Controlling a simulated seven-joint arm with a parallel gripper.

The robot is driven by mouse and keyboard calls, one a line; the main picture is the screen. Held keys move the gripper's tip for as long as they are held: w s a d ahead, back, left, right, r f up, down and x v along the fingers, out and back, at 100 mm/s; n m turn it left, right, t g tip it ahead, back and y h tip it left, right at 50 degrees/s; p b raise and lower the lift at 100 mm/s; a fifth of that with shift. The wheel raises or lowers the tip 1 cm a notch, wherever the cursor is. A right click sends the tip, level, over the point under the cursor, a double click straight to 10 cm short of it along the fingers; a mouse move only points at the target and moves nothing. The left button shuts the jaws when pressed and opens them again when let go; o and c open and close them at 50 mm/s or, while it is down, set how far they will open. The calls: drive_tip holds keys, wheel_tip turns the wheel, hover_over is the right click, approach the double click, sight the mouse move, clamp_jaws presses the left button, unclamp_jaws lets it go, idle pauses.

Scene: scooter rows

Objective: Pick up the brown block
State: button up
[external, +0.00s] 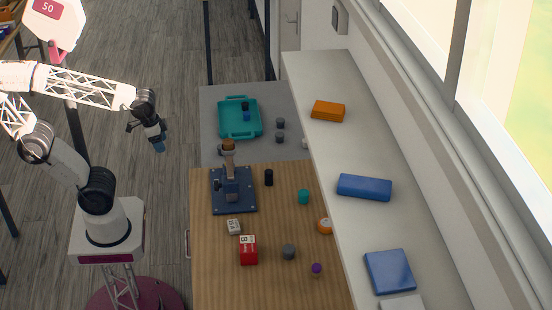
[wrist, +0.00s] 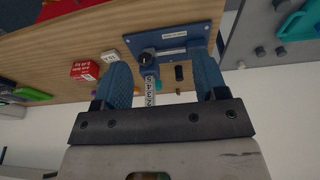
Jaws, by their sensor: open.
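In the external view, a small brown piece (external: 229,145) shows at the top of the upright blue device on a blue base plate (external: 234,203). It is the only clearly brown block-like thing I see; whether it is a loose block or part of the device, I cannot tell. My gripper (external: 160,146) is in the air to the left of the benches, well apart from it. In the wrist view, my gripper (wrist: 162,85) has its two blue fingers spread with nothing held. The device's labelled post (wrist: 150,90) shows between them; the brown piece is not clearly visible there.
A red box (external: 248,250), small white block (external: 233,227), black cylinder (external: 269,177), teal cylinder (external: 304,196) and grey cylinder (external: 288,252) stand on the wooden bench. A teal tray (external: 253,133) lies on the grey bench behind. A white ledge (external: 352,147) borders the right.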

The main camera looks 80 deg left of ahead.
drive_tip(key=w+d+r+n+h, duration=0.15)
drive_tip(key=w+r+n, duration=0.25)
drive_tip(key=w+r, duration=0.6)
drive_tip(key=w+f+n+g+h, duration=0.1)
drive_tip(key=w+f+n+h, duration=0.15)
drive_tip(key=w, duration=0.75)
drive_tip(key=w+f+n+h, duration=0.1)
drive_tip(key=w+n+h, duration=0.15)
drive_tip(key=w, duration=0.85)
drive_tip(key=w+a+f+n+h, duration=0.2)
drive_tip(key=w+a+f+n, duration=0.1)
drive_tip(key=w+f, duration=0.5)
drive_tip(key=w+a+f+n+h, duration=0.2)
drive_tip(key=w+f+n, duration=0.3)
drive_tip(key=w+f, duration=0.4)
drive_tip(key=w+a+f+n+t+h, duration=0.1)
drive_tip(key=w+f, duration=0.7)
drive_tip(key=w, duration=0.9)
drive_tip(key=shift+a+f+n+h, duration=0.2)
drive_tip(key=shift+a+n+h, duration=0.2)
drive_tip(key=shift+a+n, duration=0.3)
drive_tip(key=shift+a+f+n+h, duration=0.2)
drive_tip(key=shift+a+n+h, duration=0.15)
drive_tip(key=shift+a+n, duration=0.3)
drive_tip(key=shift+d, duration=0.15)
drive_tip(key=shift+x, duration=1.2)
